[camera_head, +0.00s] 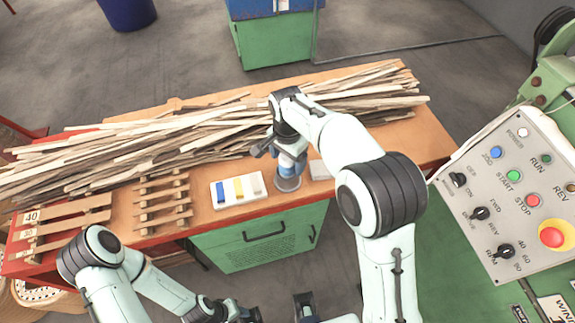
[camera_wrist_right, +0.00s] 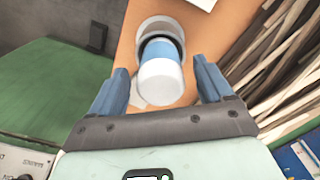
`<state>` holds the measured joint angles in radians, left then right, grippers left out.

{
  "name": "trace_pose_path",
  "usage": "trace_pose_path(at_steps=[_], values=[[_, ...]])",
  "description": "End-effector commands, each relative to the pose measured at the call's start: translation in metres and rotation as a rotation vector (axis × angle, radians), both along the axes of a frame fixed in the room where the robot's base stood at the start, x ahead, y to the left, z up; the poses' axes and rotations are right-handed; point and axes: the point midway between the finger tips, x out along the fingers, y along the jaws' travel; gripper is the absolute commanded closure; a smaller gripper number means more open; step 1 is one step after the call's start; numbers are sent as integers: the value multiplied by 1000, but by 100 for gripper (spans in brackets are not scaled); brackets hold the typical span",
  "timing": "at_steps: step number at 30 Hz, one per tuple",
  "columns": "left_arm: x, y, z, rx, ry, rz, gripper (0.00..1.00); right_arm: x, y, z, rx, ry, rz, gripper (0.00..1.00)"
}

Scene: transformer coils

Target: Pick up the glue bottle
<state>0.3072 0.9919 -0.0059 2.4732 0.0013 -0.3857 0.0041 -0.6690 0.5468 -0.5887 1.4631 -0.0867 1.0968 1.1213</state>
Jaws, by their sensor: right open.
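The glue bottle (camera_wrist_right: 162,75), with a blue body and a white top, shows in the right wrist view. It stands in a round pale holder (camera_wrist_right: 157,26). My right gripper (camera_wrist_right: 160,66) is open, with one blue finger on each side of the bottle and a visible gap to both. In the head view, my right gripper (camera_head: 287,157) points down over the round holder (camera_head: 289,185) on the orange bench and hides much of the bottle. My left gripper (camera_head: 238,311) is at the bottom edge, partly cut off; its jaw opening is unclear.
A long pile of wooden strips (camera_head: 170,145) lies along the back of the orange bench (camera_head: 425,140). A white tray with coloured pieces (camera_head: 239,189) and a wooden rack (camera_head: 163,203) stand left of the holder. A control panel (camera_head: 515,205) is at the right.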

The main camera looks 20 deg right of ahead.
Motion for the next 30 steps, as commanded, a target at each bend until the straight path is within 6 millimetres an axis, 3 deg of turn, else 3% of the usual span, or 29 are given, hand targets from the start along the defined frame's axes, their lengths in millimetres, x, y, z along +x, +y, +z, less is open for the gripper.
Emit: trace_pose_path(at_steps=[4,12,18,30], values=[[-1,0,-3,0,1,0,57,0,0,-18,-1,1,-1,20],[-1,0,-2,0,1,0,57,0,0,-20,1,-1,-1,20],[-1,0,-2,0,1,0,57,0,0,-20,1,-1,-1,84],[0,0,-1,0,0,0,57,1,1,-14,1,-3,0,84]])
